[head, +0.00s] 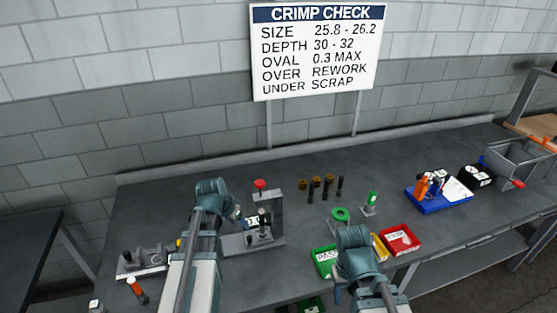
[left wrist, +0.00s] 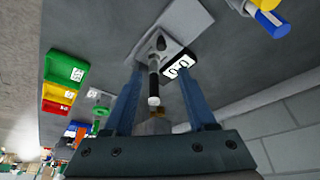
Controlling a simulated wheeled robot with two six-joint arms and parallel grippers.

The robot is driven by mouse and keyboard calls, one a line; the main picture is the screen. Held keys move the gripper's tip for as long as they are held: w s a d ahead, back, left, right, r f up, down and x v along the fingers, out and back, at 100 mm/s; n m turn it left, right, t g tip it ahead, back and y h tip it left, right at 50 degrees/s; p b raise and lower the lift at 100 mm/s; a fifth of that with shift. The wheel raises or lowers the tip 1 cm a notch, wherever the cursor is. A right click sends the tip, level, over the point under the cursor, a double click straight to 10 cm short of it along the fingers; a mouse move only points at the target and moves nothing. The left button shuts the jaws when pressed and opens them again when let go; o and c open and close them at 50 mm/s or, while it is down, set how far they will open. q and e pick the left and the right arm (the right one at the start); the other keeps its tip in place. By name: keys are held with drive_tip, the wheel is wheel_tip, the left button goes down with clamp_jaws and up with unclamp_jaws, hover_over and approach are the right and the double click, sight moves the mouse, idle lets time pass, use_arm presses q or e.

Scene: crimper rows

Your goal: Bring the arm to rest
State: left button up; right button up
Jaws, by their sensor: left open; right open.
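My left gripper (head: 242,221) is over the bench at the left, beside a grey gauge stand with a red knob (head: 260,184). In the left wrist view its blue fingers (left wrist: 160,85) are apart, with nothing gripped. A dark upright post with a pale end (left wrist: 154,80) and a small white display (left wrist: 179,66) show between and beside the fingers. My right gripper (head: 338,294) is near the bench's front, by the green bin (head: 325,262); my own arm mostly hides it.
Yellow and red bins (head: 401,240) stand right of the green one. A blue tray (head: 444,203) and a grey crate (head: 516,162) are at the right. A fixture (head: 146,262) lies left.

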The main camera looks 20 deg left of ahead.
use_arm(q)
drive_tip(key=s+d+f+g+y+b, duration=0.1)
drive_tip(key=s+d+f+b, duration=0.1)
drive_tip(key=s+d, duration=0.3)
drive_tip(key=s+d+f+g+b, duration=0.2)
drive_tip(key=s+d, duration=0.3)
drive_tip(key=d, duration=0.6)
drive_tip(key=s+d+f+m+g+y+b, duration=0.1)
drive_tip(key=s+d+f, duration=0.3)
drive_tip(key=d, duration=0.4)
drive_tip(key=shift+s+d+g+y+b, duration=0.15)
drive_tip(key=shift+s+g+y+b, duration=0.2)
drive_tip(key=shift+s+b, duration=0.45)
